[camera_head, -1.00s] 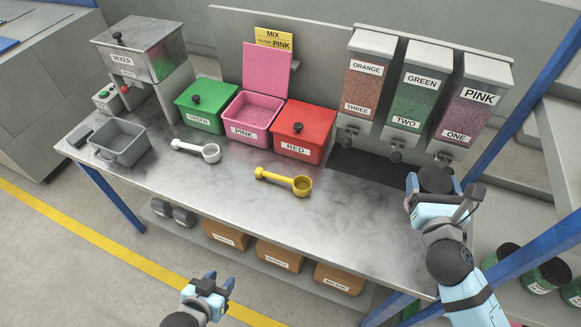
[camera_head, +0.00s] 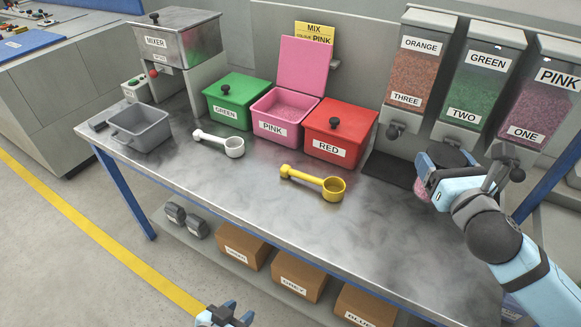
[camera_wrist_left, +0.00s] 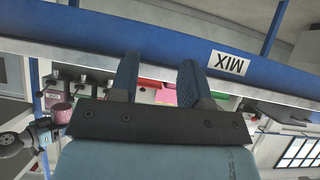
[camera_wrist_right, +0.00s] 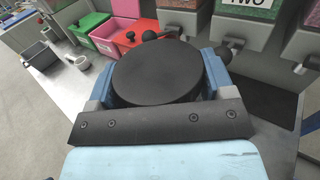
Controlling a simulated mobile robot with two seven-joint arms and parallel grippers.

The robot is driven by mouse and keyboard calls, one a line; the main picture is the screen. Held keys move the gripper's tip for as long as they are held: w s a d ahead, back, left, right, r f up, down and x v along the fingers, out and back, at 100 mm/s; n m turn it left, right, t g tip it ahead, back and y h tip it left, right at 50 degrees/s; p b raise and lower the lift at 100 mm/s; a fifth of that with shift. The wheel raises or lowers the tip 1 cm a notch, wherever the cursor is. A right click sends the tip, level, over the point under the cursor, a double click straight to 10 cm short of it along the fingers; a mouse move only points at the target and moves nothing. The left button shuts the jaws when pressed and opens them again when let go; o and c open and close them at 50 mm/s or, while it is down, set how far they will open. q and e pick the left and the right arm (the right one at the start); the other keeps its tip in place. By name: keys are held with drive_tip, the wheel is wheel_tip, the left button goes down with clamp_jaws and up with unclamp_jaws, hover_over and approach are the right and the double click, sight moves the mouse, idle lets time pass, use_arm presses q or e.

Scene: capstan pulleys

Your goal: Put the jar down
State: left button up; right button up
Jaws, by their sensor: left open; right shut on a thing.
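The jar (camera_wrist_right: 158,75) has a round black lid and stands upright between the fingers of my right gripper (camera_head: 443,172). Its pink contents (camera_head: 421,190) show at its left side in the head view. It also appears as a small pink jar in the left wrist view (camera_wrist_left: 62,113). My right gripper is shut on it at the right end of the metal table (camera_head: 240,180), in front of the dispensers. I cannot tell whether the jar's base touches the table, as the gripper hides it. My left gripper (camera_head: 230,313) is open and empty, low in front of the table.
A yellow scoop (camera_head: 313,182) lies left of the jar, and a white scoop (camera_head: 220,144) further left. Green (camera_head: 235,100), open pink (camera_head: 285,104) and red (camera_head: 340,130) bins stand behind. A dark mat (camera_head: 392,170) and dispensers (camera_head: 485,80) are close behind the jar. The front table surface is clear.

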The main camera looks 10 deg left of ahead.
drive_tip(key=shift+s+a+r+y, duration=0.2)
drive_tip(key=shift+r+y, duration=0.1)
drive_tip(key=shift+r, duration=0.25)
drive_tip(key=shift+s+n, duration=0.1)
drive_tip(key=shift+n, duration=0.2)
wheel_tip(320, 180, down, 20)
drive_tip(key=b, duration=0.6)
drive_tip(key=shift+r, duration=0.2)
drive_tip(key=shift+f+b, duration=0.3)
drive_tip(key=shift+r, duration=0.1)
drive_tip(key=o, duration=1)
drive_tip(key=shift+f, duration=0.2)
use_arm(q)
drive_tip(key=f, duration=0.3)
drive_tip(key=shift+w+d+t, duration=0.2)
drive_tip(key=shift+d+t, duration=0.05)
drive_tip(key=shift+t, duration=0.05)
